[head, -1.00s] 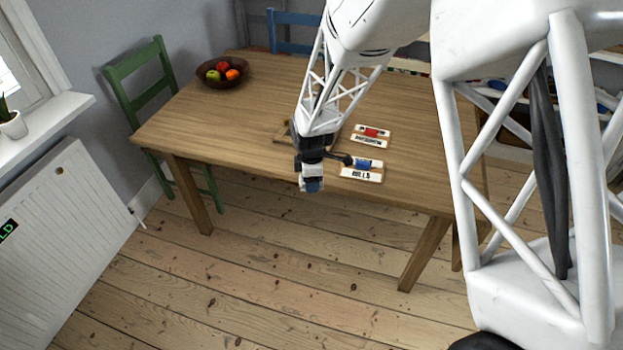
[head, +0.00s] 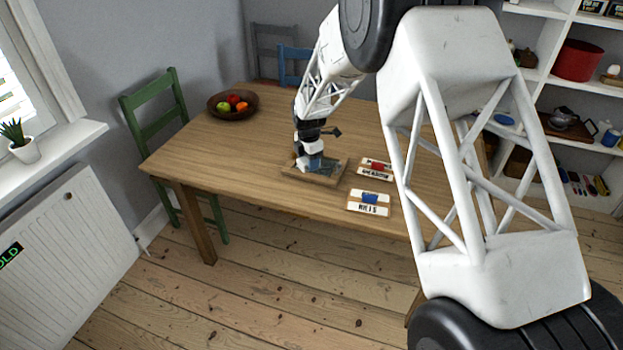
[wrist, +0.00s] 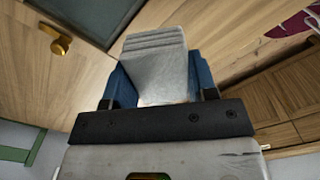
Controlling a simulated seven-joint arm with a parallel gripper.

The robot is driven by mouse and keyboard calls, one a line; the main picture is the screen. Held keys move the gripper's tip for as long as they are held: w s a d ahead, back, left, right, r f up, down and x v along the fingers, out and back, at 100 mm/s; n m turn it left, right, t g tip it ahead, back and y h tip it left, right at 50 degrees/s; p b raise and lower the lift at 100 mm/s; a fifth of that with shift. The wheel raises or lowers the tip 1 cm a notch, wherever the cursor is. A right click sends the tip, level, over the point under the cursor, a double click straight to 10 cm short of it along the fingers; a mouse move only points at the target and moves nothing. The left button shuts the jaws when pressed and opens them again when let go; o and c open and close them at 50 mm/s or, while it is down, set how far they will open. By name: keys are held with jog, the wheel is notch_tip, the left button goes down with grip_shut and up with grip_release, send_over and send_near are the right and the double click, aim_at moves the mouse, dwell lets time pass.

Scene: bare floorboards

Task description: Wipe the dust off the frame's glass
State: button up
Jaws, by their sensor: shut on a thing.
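The wooden frame (head: 300,178) lies flat on the table near its front edge, with its grey-blue glass (head: 328,167) facing up. In the wrist view, part of the dark glass (wrist: 108,12) shows at the upper left. Dust cannot be made out.
A fruit bowl (head: 232,112) stands at the far left of the wooden table (head: 200,160). A green chair (head: 150,125) stands at its left end.

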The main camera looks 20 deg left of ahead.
jog(key=w+a+r+n, duration=0.1)
jog(key=w+a+n, duration=0.2)
jog(key=w, duration=0.6)
jog(key=shift+w+a+r, duration=0.15)
jog(key=shift+a+r, duration=0.05)
jog(key=shift+a, duration=0.2)
jog(key=shift+f, duration=0.15)
